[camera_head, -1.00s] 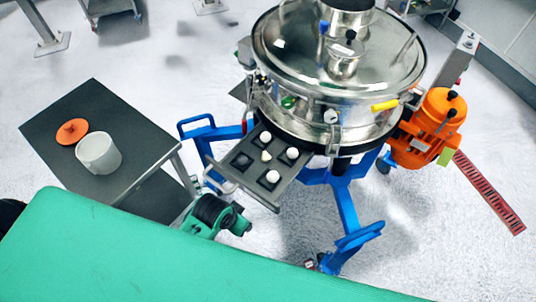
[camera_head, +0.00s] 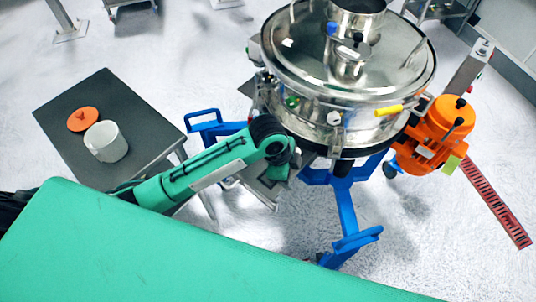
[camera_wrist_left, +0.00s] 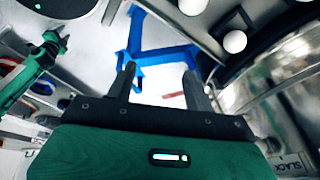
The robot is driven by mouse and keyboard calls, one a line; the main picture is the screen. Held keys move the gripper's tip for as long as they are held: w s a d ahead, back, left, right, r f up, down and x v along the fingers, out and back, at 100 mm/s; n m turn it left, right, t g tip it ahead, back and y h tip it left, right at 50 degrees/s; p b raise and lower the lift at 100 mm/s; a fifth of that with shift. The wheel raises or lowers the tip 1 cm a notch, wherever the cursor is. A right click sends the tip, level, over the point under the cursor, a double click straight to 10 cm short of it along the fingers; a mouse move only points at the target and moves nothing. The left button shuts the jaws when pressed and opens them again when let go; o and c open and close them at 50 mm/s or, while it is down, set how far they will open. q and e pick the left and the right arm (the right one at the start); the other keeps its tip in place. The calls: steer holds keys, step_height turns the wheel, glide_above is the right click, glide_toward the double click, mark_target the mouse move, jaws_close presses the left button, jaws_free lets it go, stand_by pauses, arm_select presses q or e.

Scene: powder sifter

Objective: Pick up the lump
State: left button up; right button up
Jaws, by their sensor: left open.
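White round lumps sit in the grey tray (camera_wrist_left: 213,12) on the sifter. In the left wrist view one lump (camera_wrist_left: 235,41) is near the upper right and another (camera_wrist_left: 192,6) is cut by the top edge. In the head view my left arm hides the lumps and most of the tray (camera_head: 264,193). My left gripper (camera_wrist_left: 160,78) is open and empty; its fingers point past the tray side, with the lumps to their upper right. In the head view the wrist (camera_head: 270,140) is over the tray and the fingertips are hidden.
The steel sifter (camera_head: 350,75) stands behind the tray, with an orange motor (camera_head: 432,135) at right and a blue frame (camera_head: 345,215) below. A dark side table (camera_head: 110,85) holds a white pot (camera_head: 105,142) and an orange lid (camera_head: 82,119). A small green arm shows at left in the wrist view.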

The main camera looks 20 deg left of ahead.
arm_select(q)
steer(key=w+a+r+m+g+y, duration=0.1)
steer(key=w+a+r+m+y, duration=0.3)
steer(key=w+a, duration=0.5)
steer(key=shift+m+h, duration=0.3)
steer(key=shift+m, duration=0.3)
steer(key=f, duration=0.2)
steer(key=f+p, duration=0.1)
steer(key=f, duration=0.1)
steer(key=w+f+p, duration=0.1)
steer(key=f, duration=0.1)
steer(key=shift+w+d+f, duration=0.1)
steer(key=shift+d+f, duration=0.15)
steer(key=shift+f, duration=0.15)
steer(key=shift+f+p, duration=0.25)
steer(key=shift+p, duration=0.05)
steer(key=f, duration=0.1)
steer(key=f+p, duration=0.1)
steer(key=f, duration=0.2)
steer(key=shift+a+f+p, duration=0.3)
steer(key=shift+f+p, duration=0.05)
arm_select(e)
steer(key=r, duration=0.4)
steer(key=shift+w+d+r, duration=0.15)
steer(key=shift+w+d, duration=0.05)
steer(key=shift+d, duration=0.2)
arm_select(q)
steer(key=c, duration=1)
arm_select(e)
steer(key=shift+d, duration=0.1)
